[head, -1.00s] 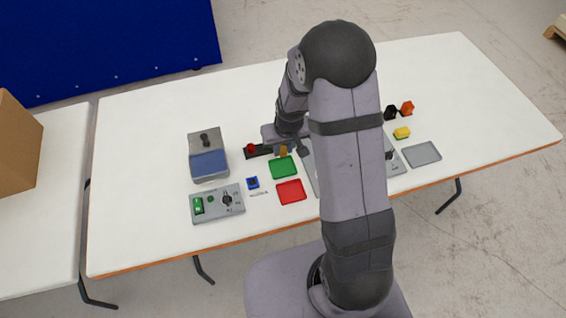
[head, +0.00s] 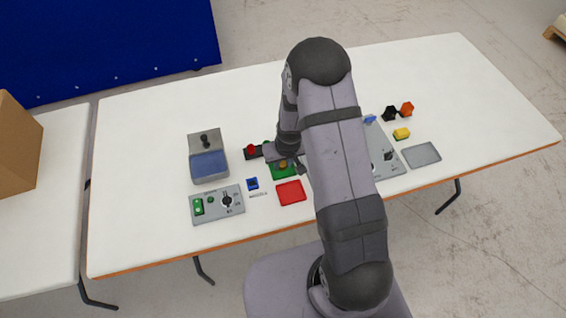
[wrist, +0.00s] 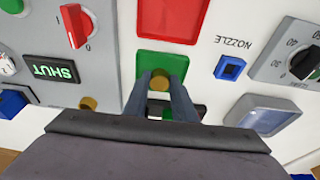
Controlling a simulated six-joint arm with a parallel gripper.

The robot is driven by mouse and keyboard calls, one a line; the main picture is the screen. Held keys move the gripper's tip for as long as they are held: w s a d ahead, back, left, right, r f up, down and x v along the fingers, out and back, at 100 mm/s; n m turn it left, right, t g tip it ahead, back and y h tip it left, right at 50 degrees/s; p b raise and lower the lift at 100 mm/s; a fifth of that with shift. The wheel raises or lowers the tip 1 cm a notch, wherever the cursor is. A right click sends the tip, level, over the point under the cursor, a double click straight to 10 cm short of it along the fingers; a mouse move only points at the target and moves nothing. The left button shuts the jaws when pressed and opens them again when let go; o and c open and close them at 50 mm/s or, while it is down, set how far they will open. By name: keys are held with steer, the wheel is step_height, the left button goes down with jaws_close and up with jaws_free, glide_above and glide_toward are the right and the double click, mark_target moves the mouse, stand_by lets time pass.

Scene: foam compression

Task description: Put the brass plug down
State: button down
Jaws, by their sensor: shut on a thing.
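The brass plug (head: 283,164) is at the green tray (head: 276,174) in the head view. In the wrist view the plug (wrist: 160,81) is between my fingertips, with the green tray (wrist: 177,61) around and behind it. My gripper (wrist: 160,86) is shut on the plug. I cannot tell whether the plug touches the tray floor. My fingers and wrist hide part of the tray's near side in the wrist view.
The red tray (head: 291,192) lies beside the green one. A small blue nozzle block (head: 252,183), a grey dial panel (head: 236,205) and a blue-grey box (head: 208,165) stand to the left. A larger panel (wrist: 90,60) with a red switch and another brass-coloured round piece (wrist: 88,103) is close by.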

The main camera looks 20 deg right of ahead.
steer(key=shift+f, duration=0.15)
steer(key=c, duration=1.5)
jaws_free()
steer(key=shift+o, duration=0.2)
steer(key=shift+r, duration=0.2)
steer(key=shift+r, duration=0.15)
steer(key=b+v, duration=0.1)
steer(key=v, duration=1)
steer(key=shift+s+r, duration=0.2)
steer(key=shift+r, duration=0.1)
steer(key=shift+r, duration=0.1)
